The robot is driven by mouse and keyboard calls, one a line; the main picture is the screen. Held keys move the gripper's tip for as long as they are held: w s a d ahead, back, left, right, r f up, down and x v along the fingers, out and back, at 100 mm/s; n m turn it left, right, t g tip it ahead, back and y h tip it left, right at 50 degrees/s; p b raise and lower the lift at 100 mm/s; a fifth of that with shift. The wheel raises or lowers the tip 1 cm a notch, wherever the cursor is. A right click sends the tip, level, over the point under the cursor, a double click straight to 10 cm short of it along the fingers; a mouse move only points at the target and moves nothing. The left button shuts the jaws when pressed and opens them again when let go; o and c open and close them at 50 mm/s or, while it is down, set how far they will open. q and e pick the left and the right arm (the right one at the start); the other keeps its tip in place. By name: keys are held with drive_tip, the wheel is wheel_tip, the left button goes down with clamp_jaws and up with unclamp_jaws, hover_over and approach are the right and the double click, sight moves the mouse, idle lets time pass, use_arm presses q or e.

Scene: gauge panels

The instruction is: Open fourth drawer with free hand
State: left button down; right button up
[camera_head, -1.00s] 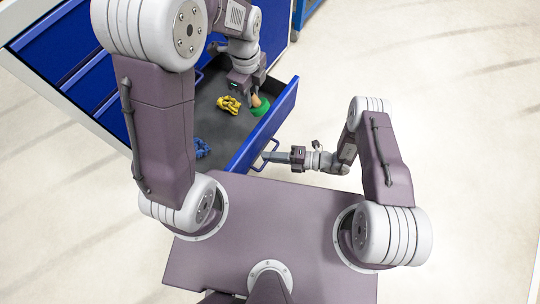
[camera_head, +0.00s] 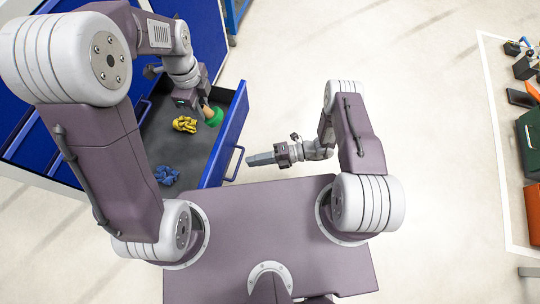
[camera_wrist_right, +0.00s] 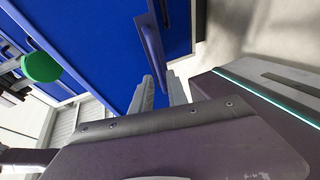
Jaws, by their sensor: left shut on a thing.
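A blue drawer (camera_head: 226,135) with a dark floor stands pulled out of the blue cabinet (camera_head: 200,30). Its blue handle (camera_head: 239,160) is on the front panel; it also shows in the right wrist view (camera_wrist_right: 152,42). My left gripper (camera_head: 203,103) is over the open drawer, shut on a tan and green thing (camera_head: 214,117), whose green part shows in the right wrist view (camera_wrist_right: 40,67). My right gripper (camera_head: 256,159) is just outside the front panel, its tips a short way from the handle.
A yellow bundle (camera_head: 185,124) and a blue bundle (camera_head: 167,175) lie in the drawer. Open floor (camera_head: 420,110) spreads to the right. At the far right edge are a dark green box (camera_head: 529,140), an orange box (camera_head: 533,208) and several dark items.

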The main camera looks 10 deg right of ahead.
use_arm(q)
drive_tip(key=shift+r+p, duration=0.35)
drive_tip(key=shift+r, duration=0.25)
use_arm(e)
drive_tip(key=d+r, duration=0.1)
drive_tip(key=d, duration=0.5)
